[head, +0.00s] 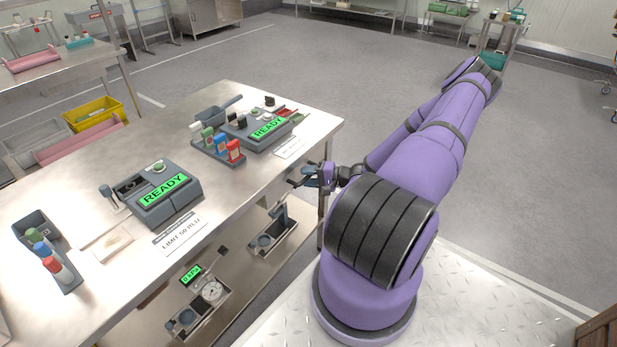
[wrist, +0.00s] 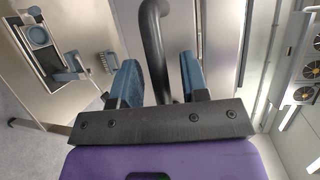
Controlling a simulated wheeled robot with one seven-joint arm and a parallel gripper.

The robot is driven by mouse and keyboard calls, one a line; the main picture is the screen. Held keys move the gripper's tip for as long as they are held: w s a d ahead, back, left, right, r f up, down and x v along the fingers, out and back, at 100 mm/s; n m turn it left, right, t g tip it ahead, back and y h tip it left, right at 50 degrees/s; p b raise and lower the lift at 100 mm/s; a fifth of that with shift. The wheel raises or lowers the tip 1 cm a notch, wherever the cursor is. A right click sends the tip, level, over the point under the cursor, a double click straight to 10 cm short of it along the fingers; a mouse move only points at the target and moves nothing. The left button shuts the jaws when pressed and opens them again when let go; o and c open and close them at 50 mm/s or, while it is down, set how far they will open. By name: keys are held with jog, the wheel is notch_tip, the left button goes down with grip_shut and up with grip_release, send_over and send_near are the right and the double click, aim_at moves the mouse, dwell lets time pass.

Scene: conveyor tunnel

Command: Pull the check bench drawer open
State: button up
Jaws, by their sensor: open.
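The check bench (head: 235,105) is a steel table on the left in the head view. Its drawer is not clearly visible there. In the wrist view, a dark curved bar handle (wrist: 154,35) stands in front of a grey metal front (wrist: 185,30). My gripper (head: 305,178) is beside the bench's right edge in the head view. In the wrist view, my gripper (wrist: 160,82) is open, with one blue-padded finger on each side of the handle. The handle lies between the fingers with gaps visible. How far the drawer is open cannot be told.
Two instruments with green READY displays, a left one (head: 163,190) and a back one (head: 268,127), stand on the bench top. A lower shelf holds a gauge tray (head: 205,300) and another small tray (head: 273,236). The floor (head: 290,55) beyond the bench is clear.

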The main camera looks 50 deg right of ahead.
grip_shut()
jog(key=shift+s, duration=0.1)
jog(key=s+d, duration=0.1)
jog(key=s, duration=1.9)
jog(key=shift+s+d, duration=0.35)
grip_release()
jog(key=shift+s, duration=0.1)
jog(key=v, duration=1)
jog(key=shift+s+d, duration=0.25)
